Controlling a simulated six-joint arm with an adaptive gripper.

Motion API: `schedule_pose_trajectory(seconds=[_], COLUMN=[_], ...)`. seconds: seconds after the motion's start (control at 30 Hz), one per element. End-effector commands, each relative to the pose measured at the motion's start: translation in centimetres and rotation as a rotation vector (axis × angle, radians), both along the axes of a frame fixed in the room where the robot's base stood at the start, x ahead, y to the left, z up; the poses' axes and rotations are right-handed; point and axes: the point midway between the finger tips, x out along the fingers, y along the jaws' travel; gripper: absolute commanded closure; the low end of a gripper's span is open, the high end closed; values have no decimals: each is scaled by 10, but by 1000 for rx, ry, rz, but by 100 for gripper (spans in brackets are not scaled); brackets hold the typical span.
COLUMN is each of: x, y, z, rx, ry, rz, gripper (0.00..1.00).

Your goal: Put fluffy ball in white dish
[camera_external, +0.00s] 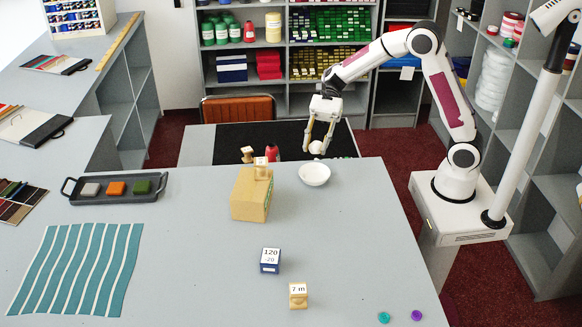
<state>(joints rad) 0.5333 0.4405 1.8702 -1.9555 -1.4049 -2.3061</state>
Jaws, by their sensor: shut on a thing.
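The fluffy ball (316,148) is small and white. My gripper (318,143) is shut on it, with its fingers pointing down and the ball between the fingertips. The white dish (314,176) is a shallow round bowl near the back edge of the grey counter. The ball shows just above the dish's back rim in the picture. I cannot tell from this one view whether it is directly over the dish or behind it. The visible inside of the dish looks empty.
A cardboard box (249,198) with a wooden stamp (262,168) on top stands left of the dish. A red item (272,153) and another wooden stamp (247,154) are behind the box. A blue block (270,261) and wooden block (298,296) sit in front. The counter right of the dish is clear.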

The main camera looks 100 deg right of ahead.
Motion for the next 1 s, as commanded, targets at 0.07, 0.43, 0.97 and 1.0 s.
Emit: schedule_pose_trajectory(seconds=[0.07,0.43,0.97,1.0], x=[0,0,0,0], y=[0,0,0,0], z=[-7,-52,-62,-65], rx=[2,2,1,1], ry=[4,3,2,2], rz=[-1,0,0,0], gripper=[79,79,79,79])
